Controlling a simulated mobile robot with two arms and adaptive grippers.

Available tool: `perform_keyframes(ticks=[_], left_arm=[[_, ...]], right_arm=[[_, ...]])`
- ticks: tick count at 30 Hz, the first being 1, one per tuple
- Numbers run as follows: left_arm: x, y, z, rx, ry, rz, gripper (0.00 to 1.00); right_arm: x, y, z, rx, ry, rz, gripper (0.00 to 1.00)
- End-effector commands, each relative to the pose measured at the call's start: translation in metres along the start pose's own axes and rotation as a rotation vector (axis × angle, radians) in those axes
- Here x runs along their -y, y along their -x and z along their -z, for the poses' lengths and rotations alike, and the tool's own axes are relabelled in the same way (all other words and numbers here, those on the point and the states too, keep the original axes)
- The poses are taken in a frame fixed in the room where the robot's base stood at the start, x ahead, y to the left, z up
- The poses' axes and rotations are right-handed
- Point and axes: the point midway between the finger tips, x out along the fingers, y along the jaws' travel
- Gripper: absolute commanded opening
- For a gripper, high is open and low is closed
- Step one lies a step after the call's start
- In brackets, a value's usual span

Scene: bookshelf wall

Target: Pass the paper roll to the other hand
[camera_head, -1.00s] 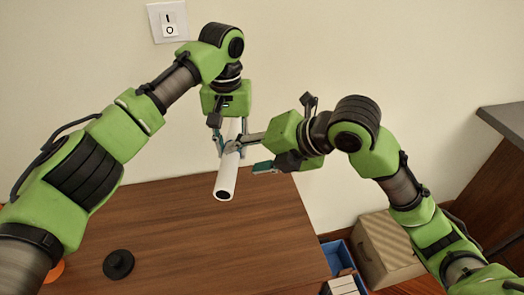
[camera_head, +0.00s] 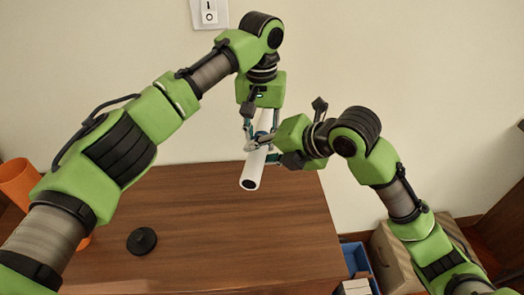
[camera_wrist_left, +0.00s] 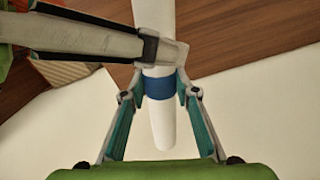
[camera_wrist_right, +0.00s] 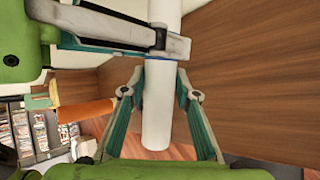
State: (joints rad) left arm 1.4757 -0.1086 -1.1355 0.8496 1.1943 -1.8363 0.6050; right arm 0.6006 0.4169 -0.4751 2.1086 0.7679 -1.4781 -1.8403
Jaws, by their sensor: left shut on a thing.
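The white paper roll (camera_head: 255,168) is a long tube with a dark open end and a blue band, held tilted in the air over the table. My left gripper (camera_head: 261,125) is shut on it near the blue band, as its wrist view (camera_wrist_left: 161,85) shows. My right gripper (camera_head: 266,149) has its fingers on either side of the roll, lower down than the left one. In the right wrist view (camera_wrist_right: 159,72) its fingertips lie very close to the roll's sides. Whether they press on it cannot be told. The two grippers' fingers are close together.
The brown table (camera_head: 220,235) below is mostly bare, with a black round object (camera_head: 142,241) on it. An orange cylinder (camera_head: 18,182) stands at the left. A blue bin (camera_head: 356,258) and a cardboard box (camera_head: 395,255) stand to the right. A light switch (camera_head: 209,13) is on the wall.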

Motion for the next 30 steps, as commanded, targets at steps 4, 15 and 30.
perform_keyframes(ticks=[4, 15, 30], left_arm=[[0.000, 0.000, 0.000, 0.000, 0.000, 0.000, 0.48], [0.000, 0.006, 0.001, -0.002, 0.000, 0.000, 0.48], [0.000, 0.099, 0.001, -0.001, 0.001, 0.000, 0.48]], right_arm=[[-0.001, 0.000, 0.000, 0.001, 0.000, -0.001, 0.06], [-0.001, 0.001, 0.000, 0.001, 0.000, -0.001, 0.06], [0.000, 0.000, 0.000, 0.001, 0.000, -0.001, 0.06]])
